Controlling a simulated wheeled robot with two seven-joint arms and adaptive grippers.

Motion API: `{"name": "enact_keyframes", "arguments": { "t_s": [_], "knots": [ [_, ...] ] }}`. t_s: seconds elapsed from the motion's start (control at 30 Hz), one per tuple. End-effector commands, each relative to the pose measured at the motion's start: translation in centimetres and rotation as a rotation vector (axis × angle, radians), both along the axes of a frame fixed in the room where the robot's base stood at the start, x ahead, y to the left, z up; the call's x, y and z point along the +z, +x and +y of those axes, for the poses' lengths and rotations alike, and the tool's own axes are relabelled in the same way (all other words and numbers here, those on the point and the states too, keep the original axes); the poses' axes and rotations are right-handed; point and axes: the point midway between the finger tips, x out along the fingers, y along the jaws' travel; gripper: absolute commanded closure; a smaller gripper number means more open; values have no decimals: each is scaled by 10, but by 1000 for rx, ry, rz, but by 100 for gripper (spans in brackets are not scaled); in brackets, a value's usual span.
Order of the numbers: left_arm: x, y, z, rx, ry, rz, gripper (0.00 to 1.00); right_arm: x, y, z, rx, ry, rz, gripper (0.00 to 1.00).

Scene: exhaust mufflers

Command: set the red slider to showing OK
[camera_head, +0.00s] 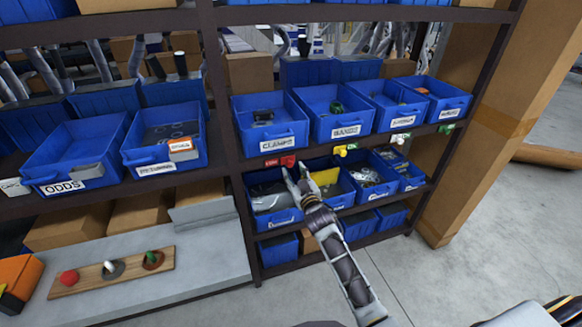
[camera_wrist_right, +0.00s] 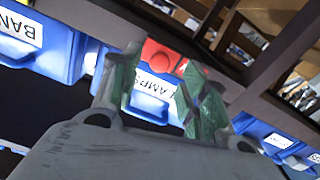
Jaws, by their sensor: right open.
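The red slider (camera_head: 288,161) sits on the shelf edge under the CLAMPS bin, at the right end of its small label strip (camera_head: 270,163). The strip's visible part is red with pale lettering too small to read surely. My right gripper (camera_head: 294,172) is open, its fingertips just in front of and below the slider. In the right wrist view the red slider (camera_wrist_right: 158,55) shows beyond and between the spread green-tipped fingers (camera_wrist_right: 158,80); contact cannot be told. My left gripper is out of view.
The yellow slider (camera_head: 341,151), white slider (camera_head: 399,138) and green label (camera_head: 447,128) sit along the same edge to the right. The CLAMPS bin (camera_head: 270,118) is above; a lower bin (camera_head: 270,200) is close below my fingers. A pegged wooden board (camera_head: 112,272) lies left.

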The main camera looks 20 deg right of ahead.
Motion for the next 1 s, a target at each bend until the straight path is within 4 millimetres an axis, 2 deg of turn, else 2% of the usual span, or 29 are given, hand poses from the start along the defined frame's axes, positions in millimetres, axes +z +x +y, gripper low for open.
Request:
{"name": "enact_keyframes", "arguments": {
  "t_s": [0.5, 1.0],
  "knots": [
    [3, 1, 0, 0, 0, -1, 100, 0, 39, 1, 0, 0, 0, 56],
    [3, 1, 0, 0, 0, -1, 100, 0, 44, 1, 0, 0, 0, 56]
  ]
}}
